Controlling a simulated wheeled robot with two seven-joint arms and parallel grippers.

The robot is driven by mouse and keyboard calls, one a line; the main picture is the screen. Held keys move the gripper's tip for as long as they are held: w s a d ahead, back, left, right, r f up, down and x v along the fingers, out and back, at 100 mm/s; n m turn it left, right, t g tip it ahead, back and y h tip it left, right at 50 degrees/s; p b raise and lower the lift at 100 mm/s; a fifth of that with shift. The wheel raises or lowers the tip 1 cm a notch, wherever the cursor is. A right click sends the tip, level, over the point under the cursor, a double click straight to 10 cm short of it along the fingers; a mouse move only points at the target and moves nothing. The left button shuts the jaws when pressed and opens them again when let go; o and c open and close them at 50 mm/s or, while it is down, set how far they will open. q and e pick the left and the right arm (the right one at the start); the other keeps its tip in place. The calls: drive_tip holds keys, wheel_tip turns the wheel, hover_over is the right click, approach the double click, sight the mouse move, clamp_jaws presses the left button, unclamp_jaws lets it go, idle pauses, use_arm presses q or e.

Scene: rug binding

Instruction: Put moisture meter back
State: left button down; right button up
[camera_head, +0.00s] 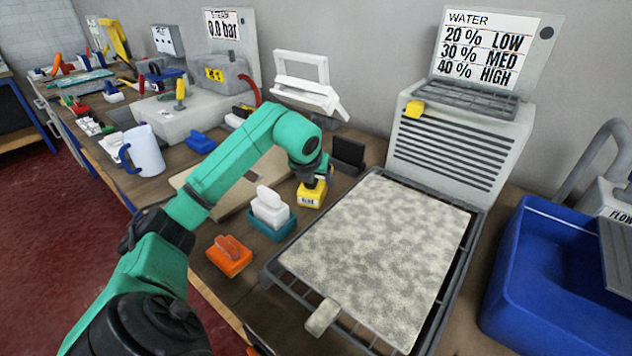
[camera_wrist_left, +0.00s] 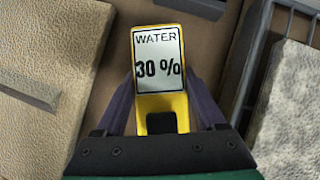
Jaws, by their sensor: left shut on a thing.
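The yellow moisture meter (camera_head: 312,194) is in my left gripper (camera_head: 315,180), low over or at the bench, between the teal tray and the black holder. The left wrist view shows the meter (camera_wrist_left: 159,60) between the two fingers of my left gripper (camera_wrist_left: 164,105). Its label reads WATER 30 %. A black open holder (camera_head: 348,155) stands just behind and to the right of the meter. I cannot tell whether the meter touches the bench. My right gripper is not in view.
A speckled rug piece (camera_head: 375,250) lies on a wire rack at the right. A white block sits in a teal tray (camera_head: 272,228), with an orange block (camera_head: 229,256) in front. A grey vented machine (camera_head: 455,150) and blue basin (camera_head: 555,285) stand farther right.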

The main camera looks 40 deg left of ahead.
use_arm(q)
drive_tip(key=shift+a+f, duration=0.1)
drive_tip(key=shift+f, duration=0.3)
unclamp_jaws()
drive_tip(key=shift+s+r, duration=0.1)
drive_tip(key=shift+r, duration=0.3)
drive_tip(key=v, duration=1.1)
drive_tip(key=shift+s+r, duration=0.15)
drive_tip(key=shift+r, duration=0.05)
